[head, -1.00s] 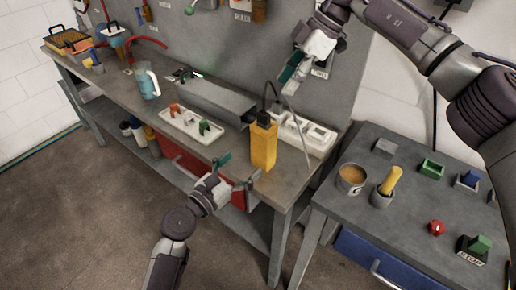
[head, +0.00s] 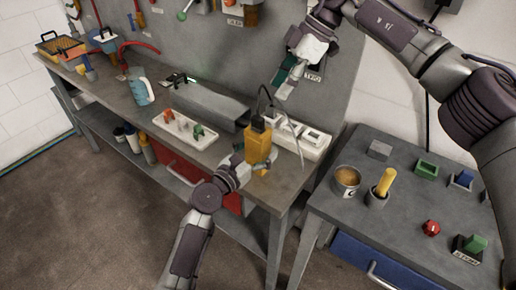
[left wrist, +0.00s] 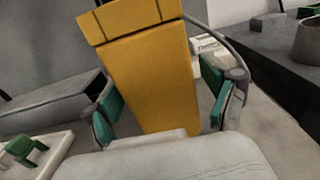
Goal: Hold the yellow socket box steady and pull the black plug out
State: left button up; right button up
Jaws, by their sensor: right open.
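The yellow socket box (head: 258,150) stands upright near the front right of the long workbench; its yellow side fills the middle of the left wrist view (left wrist: 152,85). The black plug (head: 259,123) sits in its top, with a dark cable looping up from it. The plug is outside the left wrist view. My left gripper (head: 246,164) is low at the box, with its green-padded fingers on either side of it (left wrist: 160,95). I cannot tell whether both pads press on it. My right gripper (head: 288,80) is open and empty, above and behind the plug.
A white tray with coloured pieces (head: 185,131) lies left of the box, and a white power strip (head: 303,138) lies behind it. A grey channel (head: 205,100) runs along the bench. A side table (head: 400,205) at right holds a can, a yellow-handled tool and small blocks.

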aim_at(257, 118)
pick_arm(q)
jog(key=c, duration=1.1)
pick_arm(e)
jog(key=shift+o, duration=1.1)
pick_arm(q)
jog(key=shift+a, duration=0.15)
pick_arm(e)
jog(key=shift+o, duration=0.8)
jog(key=s+a+n+t+h, duration=0.3)
jog(key=s+a+n+h, duration=0.1)
jog(key=a+n+h, duration=0.3)
jog(key=shift+s+a+r+n+t, duration=0.15)
jog(key=shift+a+r+n+t, duration=0.25)
jog(key=shift+r, duration=0.05)
jog(key=shift+n+t+h, duration=0.5)
jog(key=shift+n+h, duration=0.1)
jog(key=shift+h, duration=0.2)
jog(key=x, duration=1.1)
jog(key=shift+a+f, duration=0.1)
jog(key=shift+f, duration=0.2)
grip_shut()
jog(key=shift+r, duration=1.55)
